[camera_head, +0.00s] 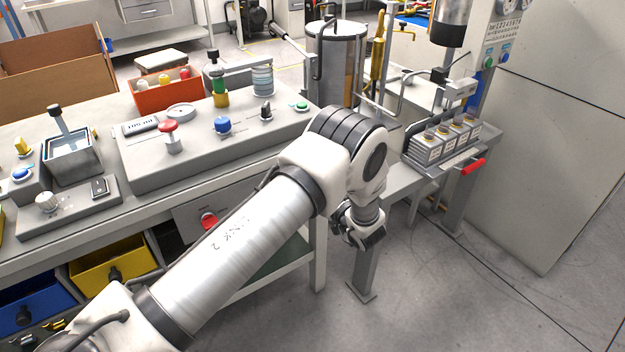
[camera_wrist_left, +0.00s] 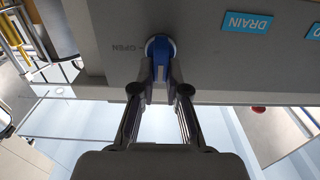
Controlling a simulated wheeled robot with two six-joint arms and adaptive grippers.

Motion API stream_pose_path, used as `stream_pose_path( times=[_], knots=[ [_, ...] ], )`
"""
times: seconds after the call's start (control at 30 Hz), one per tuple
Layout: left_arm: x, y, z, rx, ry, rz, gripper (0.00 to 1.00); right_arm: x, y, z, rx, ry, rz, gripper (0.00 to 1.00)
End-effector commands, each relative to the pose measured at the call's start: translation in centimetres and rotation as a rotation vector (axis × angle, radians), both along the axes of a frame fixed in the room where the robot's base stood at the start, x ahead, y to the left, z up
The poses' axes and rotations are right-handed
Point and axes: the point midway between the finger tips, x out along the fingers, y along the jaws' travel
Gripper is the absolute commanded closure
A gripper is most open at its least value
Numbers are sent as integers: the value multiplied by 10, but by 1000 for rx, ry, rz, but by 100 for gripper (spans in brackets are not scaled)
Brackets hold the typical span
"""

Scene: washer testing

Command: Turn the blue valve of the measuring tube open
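The blue valve (camera_wrist_left: 159,45) shows at the top middle of the left wrist view, a round knob with a pale face and a blue handle on a grey panel (camera_wrist_left: 215,55). "OPEN" with an arrow is printed to its left. My left gripper (camera_wrist_left: 161,75) has its two fingers close together on either side of the blue handle and appears shut on it. The fingertips partly cover the handle. In the head view my left arm reaches in from the left, with the wrist bent down in front of the bench; the valve and the fingertips are hidden there. My right gripper is not in view.
A blue "DRAIN" label (camera_wrist_left: 247,22) is right of the valve. The bench (camera_head: 60,225) carries a red knob (camera_head: 170,130), a blue knob (camera_head: 222,125) and an orange box (camera_head: 165,95). A bottle rack (camera_head: 440,145) with a red handle (camera_head: 473,166) stands right. The floor at front right is clear.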

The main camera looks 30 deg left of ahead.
Motion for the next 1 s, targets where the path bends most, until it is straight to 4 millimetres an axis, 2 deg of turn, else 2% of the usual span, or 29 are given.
stream_pose_path(
  times=[0.47,1.0],
  knots=[
    [2,-1,1,33,79,0,100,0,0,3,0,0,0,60],
    [7,-3,-1,205,495,-1,100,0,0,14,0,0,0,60]
  ],
)
